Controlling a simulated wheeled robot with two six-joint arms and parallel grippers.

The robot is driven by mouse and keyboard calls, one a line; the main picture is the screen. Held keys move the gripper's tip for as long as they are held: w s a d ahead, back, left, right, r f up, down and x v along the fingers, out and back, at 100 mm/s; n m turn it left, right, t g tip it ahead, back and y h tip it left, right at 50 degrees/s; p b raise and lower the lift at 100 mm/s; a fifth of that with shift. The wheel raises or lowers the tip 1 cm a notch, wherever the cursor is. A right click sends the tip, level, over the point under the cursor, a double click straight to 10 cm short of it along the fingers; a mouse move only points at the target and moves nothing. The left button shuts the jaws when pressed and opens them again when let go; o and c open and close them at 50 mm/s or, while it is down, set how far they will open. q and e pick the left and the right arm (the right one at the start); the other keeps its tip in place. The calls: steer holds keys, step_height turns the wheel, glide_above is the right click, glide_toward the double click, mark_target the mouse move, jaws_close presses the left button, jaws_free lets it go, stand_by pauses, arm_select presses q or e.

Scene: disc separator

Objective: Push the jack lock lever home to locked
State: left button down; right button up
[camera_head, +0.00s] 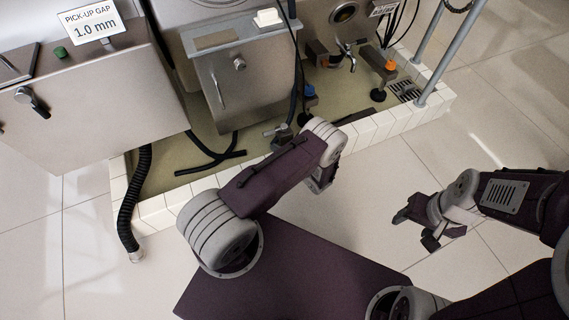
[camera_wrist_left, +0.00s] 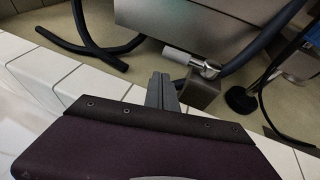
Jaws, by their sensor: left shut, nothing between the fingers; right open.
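The jack lock lever appears to be the short pale handle (camera_wrist_left: 184,57) on a chrome pivot (camera_wrist_left: 208,70) in the left wrist view. It points left above a dark block (camera_wrist_left: 203,91). In the head view the lever (camera_head: 272,129) is small, low under the steel cabinet, left of my left wrist. My left gripper (camera_wrist_left: 162,80) is shut and empty. Its fingertips are just below and left of the lever; I cannot tell whether they touch. My right gripper (camera_head: 418,229) is open and empty above the floor at right.
A white-tiled curb (camera_head: 381,122) runs around the machine's basin. Black hoses (camera_wrist_left: 100,49) lie left of the lever. A steel cabinet (camera_head: 244,85) overhangs it. A tap (camera_head: 347,57) and an orange knob (camera_head: 390,65) are further right. The tiled floor in front is mostly clear.

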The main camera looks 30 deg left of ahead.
arm_select(q)
steer(key=shift+s+d+r+p, duration=0.9)
steer(key=shift+d+r+p, duration=0.2)
steer(key=shift+r+p, duration=0.1)
steer(key=s+d+r+p, duration=0.1)
steer(key=s+d+p, duration=0.2)
steer(key=s+d, duration=0.1)
steer(key=shift+s+d+r, duration=0.15)
steer(key=shift+d, duration=0.35)
